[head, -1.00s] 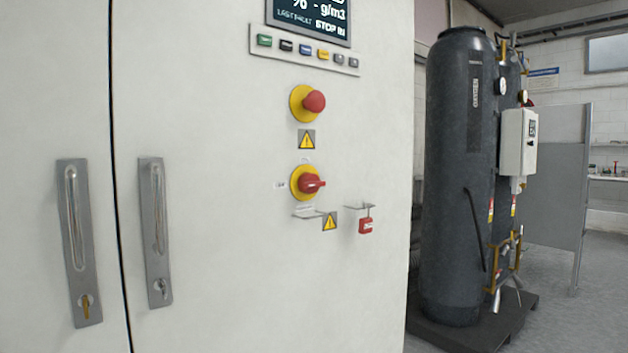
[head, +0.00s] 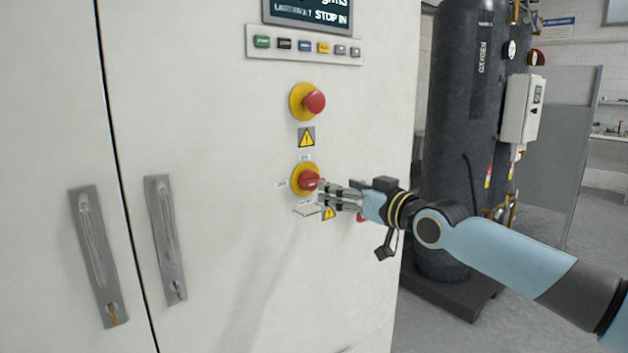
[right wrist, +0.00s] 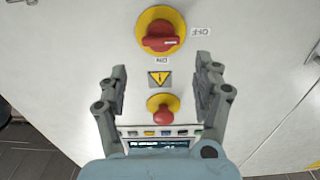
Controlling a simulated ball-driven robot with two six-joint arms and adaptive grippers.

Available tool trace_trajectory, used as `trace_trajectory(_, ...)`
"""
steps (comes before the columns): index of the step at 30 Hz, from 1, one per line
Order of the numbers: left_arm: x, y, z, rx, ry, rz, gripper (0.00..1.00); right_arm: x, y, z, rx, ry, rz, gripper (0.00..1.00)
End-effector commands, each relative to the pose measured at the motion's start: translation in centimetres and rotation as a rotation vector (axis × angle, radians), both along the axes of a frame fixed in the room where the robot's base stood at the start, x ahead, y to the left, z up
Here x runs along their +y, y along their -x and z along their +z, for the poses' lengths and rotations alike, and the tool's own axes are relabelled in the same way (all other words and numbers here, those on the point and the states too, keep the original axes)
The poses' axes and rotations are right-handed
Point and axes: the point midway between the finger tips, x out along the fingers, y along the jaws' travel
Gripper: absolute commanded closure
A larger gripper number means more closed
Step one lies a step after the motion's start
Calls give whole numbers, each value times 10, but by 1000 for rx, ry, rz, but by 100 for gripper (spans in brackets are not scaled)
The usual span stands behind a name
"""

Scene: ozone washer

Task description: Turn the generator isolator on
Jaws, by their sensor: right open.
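The generator isolator (head: 308,180) is a red rotary handle on a yellow round plate on the white cabinet front. In the right wrist view the isolator (right wrist: 160,36) is seen upside down, its handle lying sideways, roughly in line with the OFF label (right wrist: 201,31). The ON label (right wrist: 162,61) is on the plate's upper side in the head view. My right gripper (head: 324,192) is in front of the cabinet, just right of the handle. Its fingers (right wrist: 162,77) are open and empty, and the isolator shows beyond the tips. Contact cannot be told. My left gripper is out of view.
A red emergency stop (head: 313,102) sits above the isolator, with a button row (head: 303,46) and display higher up. A small bracket (head: 307,209) and a warning sticker are below; a red padlock (head: 361,217) is mostly hidden by my gripper. A dark oxygen tank (head: 470,130) stands right.

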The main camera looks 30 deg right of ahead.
Motion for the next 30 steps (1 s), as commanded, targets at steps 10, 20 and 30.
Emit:
trace_trajectory(10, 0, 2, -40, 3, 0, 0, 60, 6, -67, -3, -3, -5, 1, 33)
trace_trajectory(20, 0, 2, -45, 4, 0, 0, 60, 8, -94, -2, 1, -1, 2, 33)
trace_trajectory(30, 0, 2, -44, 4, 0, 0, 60, 8, -94, -2, 1, 0, 2, 48)
